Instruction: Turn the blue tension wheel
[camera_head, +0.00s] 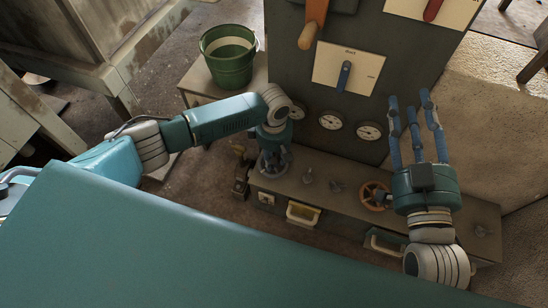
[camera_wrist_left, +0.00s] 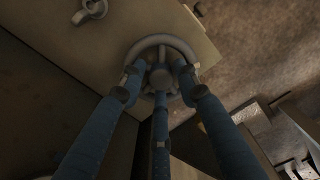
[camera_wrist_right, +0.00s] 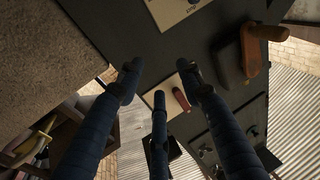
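A grey-looking spoked wheel (camera_wrist_left: 162,39) fills the top middle of the left wrist view. Its blue colour is not clear in this light. In the head view it is at the left end of the low bench, largely hidden by my left gripper (camera_head: 274,150). The left gripper points down at the wheel. Its three blue fingers (camera_wrist_left: 160,82) are spread, with their tips at the wheel's rim and hub; I cannot tell whether they touch. My right gripper (camera_head: 411,104) is open and empty, with its fingers pointing up before the dark panel; its fingers also show in the right wrist view (camera_wrist_right: 159,82).
An orange-brown wheel (camera_head: 374,196) and small grey knobs (camera_head: 308,177) are on the bench (camera_head: 345,215). The dark panel (camera_head: 290,70) behind carries round gauges (camera_head: 330,121), a blue lever (camera_head: 344,76) and an orange-handled lever (camera_head: 309,35). A green bucket (camera_head: 229,66) stands at the left.

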